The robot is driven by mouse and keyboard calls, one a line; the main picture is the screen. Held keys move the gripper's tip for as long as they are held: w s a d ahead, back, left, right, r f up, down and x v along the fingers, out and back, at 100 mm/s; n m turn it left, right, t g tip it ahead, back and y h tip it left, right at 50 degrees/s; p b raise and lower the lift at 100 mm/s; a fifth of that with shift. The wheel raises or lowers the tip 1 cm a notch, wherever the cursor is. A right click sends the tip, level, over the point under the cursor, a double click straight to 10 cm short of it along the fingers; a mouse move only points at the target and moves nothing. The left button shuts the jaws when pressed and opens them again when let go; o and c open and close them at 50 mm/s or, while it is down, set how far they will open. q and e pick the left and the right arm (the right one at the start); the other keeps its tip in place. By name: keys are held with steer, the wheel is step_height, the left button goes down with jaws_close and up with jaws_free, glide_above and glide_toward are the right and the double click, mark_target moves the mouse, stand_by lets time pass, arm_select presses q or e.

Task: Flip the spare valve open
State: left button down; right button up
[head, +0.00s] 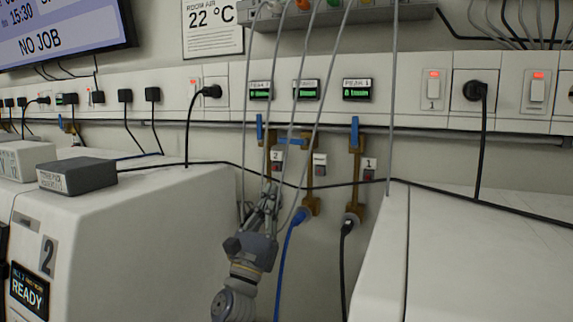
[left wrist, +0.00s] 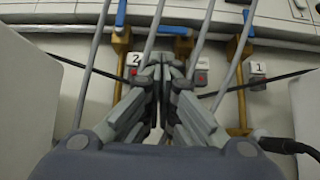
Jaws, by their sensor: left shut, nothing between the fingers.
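Three brass valves with blue levers hang on the wall. The middle valve (head: 308,180) has its lever (head: 292,142) lying crosswise, pointing left; its tag (head: 319,161) is too small to read. The left valve, by tag 2 (head: 276,157), and the right valve (head: 354,180), by tag 1 (head: 369,165), have upright levers. In the left wrist view the middle valve (left wrist: 183,46) is partly behind grey lines. My left gripper (head: 270,192) is shut and empty, pointing up, below the levers in the picture. Its fingertips (left wrist: 167,70) touch no lever that I can see. My right gripper is not in view.
Thin grey lines (head: 320,85) hang across the valves. A black cable (head: 230,166) runs along the wall. A blue hose (head: 285,255) and a black hose (head: 344,265) hang below. White machines (head: 150,225) stand left and right, with a gap between.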

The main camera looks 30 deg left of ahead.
mark_target(294, 141)
arm_select(q)
steer(key=p+x, duration=0.4)
steer(key=x, duration=0.6)
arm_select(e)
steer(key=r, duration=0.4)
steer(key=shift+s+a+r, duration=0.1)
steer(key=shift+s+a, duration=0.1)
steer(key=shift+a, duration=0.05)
arm_select(q)
steer(key=shift+a+r+m+h, duration=0.1)
steer(key=shift+a+m+h, duration=0.1)
steer(key=shift+m+h, duration=0.55)
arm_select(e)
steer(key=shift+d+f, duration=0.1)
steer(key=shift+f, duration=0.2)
arm_select(q)
steer(key=shift+a+r+m+h+b, duration=0.15)
steer(key=shift+m+h+b, duration=0.2)
steer(key=shift+m+h, duration=0.3)
steer(key=shift+r+m+h+b, duration=0.1)
steer(key=shift+m+h+b, duration=0.2)
steer(key=shift+m+h, duration=0.3)
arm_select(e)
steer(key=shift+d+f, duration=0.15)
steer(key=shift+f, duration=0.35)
